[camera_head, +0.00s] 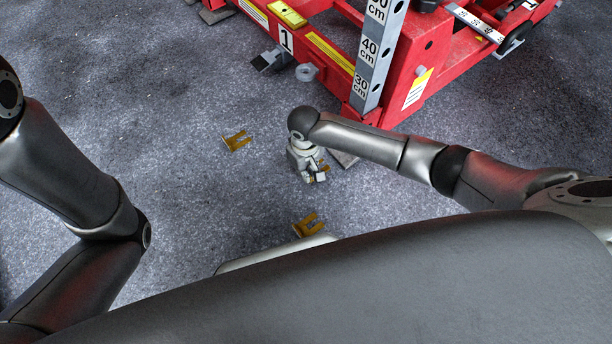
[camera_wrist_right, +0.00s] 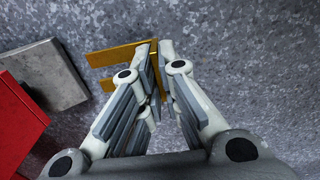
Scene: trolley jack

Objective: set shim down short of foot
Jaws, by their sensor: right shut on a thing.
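My right gripper (camera_head: 312,176) is low over the grey floor, just in front of the red frame's near corner. In the right wrist view its fingers (camera_wrist_right: 155,52) are shut on a forked brass shim (camera_wrist_right: 118,54). The shim's prongs point left, toward a flat grey foot plate (camera_wrist_right: 46,76) beside the red frame. A gap of floor shows between prongs and plate. The foot plate (camera_head: 343,158) is partly hidden by my right arm in the head view. I cannot tell whether the shim touches the floor. My left gripper is out of view.
One brass shim (camera_head: 237,140) lies on the floor to the left of my right gripper. Another (camera_head: 308,225) lies nearer me. The red frame (camera_head: 405,70) with its height scale (camera_head: 372,60) stands behind. Another foot (camera_head: 270,60) is farther left. Floor at left is clear.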

